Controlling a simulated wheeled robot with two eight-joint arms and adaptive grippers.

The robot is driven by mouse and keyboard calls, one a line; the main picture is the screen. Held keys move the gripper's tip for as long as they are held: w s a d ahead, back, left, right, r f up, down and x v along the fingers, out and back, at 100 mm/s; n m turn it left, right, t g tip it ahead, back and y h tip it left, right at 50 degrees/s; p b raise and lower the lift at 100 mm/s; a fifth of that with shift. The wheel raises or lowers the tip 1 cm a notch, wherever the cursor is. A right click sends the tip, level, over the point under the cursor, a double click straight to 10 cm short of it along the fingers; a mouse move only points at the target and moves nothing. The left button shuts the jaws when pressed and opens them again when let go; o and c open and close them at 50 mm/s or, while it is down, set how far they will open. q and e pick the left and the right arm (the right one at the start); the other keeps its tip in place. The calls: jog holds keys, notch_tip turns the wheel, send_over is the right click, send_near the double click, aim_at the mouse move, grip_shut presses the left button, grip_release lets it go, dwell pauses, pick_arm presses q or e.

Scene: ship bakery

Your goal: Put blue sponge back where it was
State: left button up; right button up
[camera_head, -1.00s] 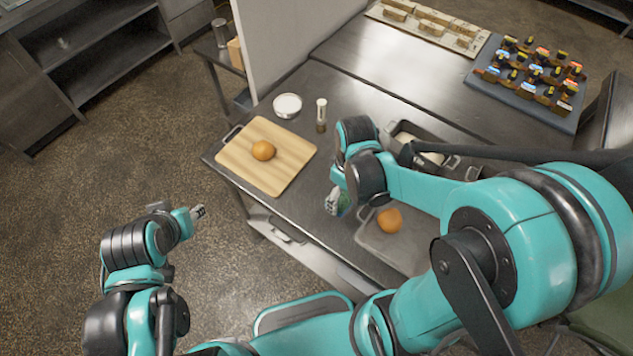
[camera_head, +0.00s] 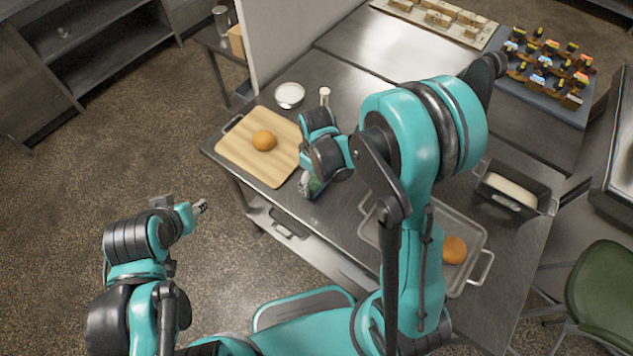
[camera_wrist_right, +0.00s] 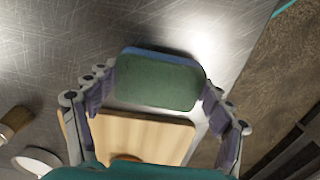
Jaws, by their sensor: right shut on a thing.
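The sponge (camera_wrist_right: 158,82), with a green top face and a thin blue edge, sits between the two fingers of my right gripper (camera_wrist_right: 160,92) in the right wrist view. In the head view, my right gripper (camera_head: 310,186) is low over the steel table beside the right edge of the wooden cutting board (camera_head: 238,154). Only a small green bit of the sponge (camera_head: 318,187) shows there. Whether the sponge touches the table is unclear. My left gripper (camera_head: 201,207) is over the floor, left of the table, with no object visible in it; its finger opening is too small to judge.
A bun (camera_head: 264,140) lies on the board. A white bowl (camera_head: 289,94) and a shaker (camera_head: 324,96) stand behind it. A metal tray (camera_head: 477,230) with another bun (camera_head: 454,250) and a dough pan (camera_head: 510,193) are at right. Bare table lies between board and tray.

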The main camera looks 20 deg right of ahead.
jog(key=shift+f, duration=0.6)
jog(key=shift+f, duration=0.1)
jog(key=o, duration=1.4)
jog(key=shift+o, duration=0.2)
